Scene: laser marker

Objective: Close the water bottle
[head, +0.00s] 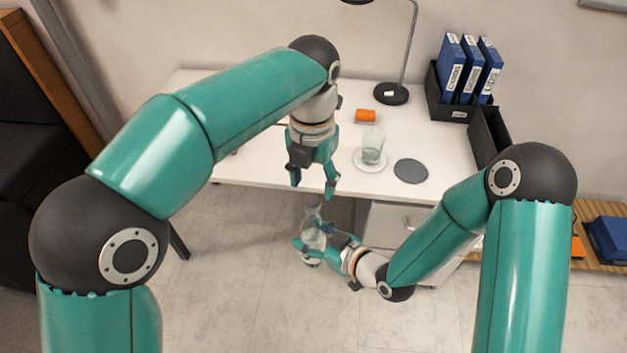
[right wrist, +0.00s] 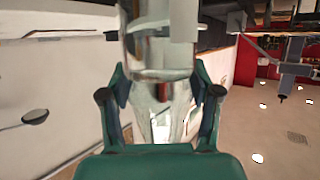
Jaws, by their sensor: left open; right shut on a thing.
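The clear water bottle (head: 313,240) is in my right gripper (head: 314,236), in front of the desk's front edge and above the floor. It looks roughly upright, with its narrow top pointing up toward my left gripper. In the right wrist view the clear bottle (right wrist: 158,50) stands between the two fingers of the right gripper (right wrist: 160,100). My left gripper (head: 313,186) is open, pointing down just above the bottle top, with its fingers apart. I cannot tell whether a cap sits on the bottle's mouth.
On the white desk (head: 260,150) are a glass (head: 373,147) on a white coaster (head: 367,167), a grey coaster (head: 411,171), an orange cylinder (head: 365,116), a lamp (head: 391,95) and blue binders (head: 468,68) in a black holder. A dark chair (head: 40,130) stands left.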

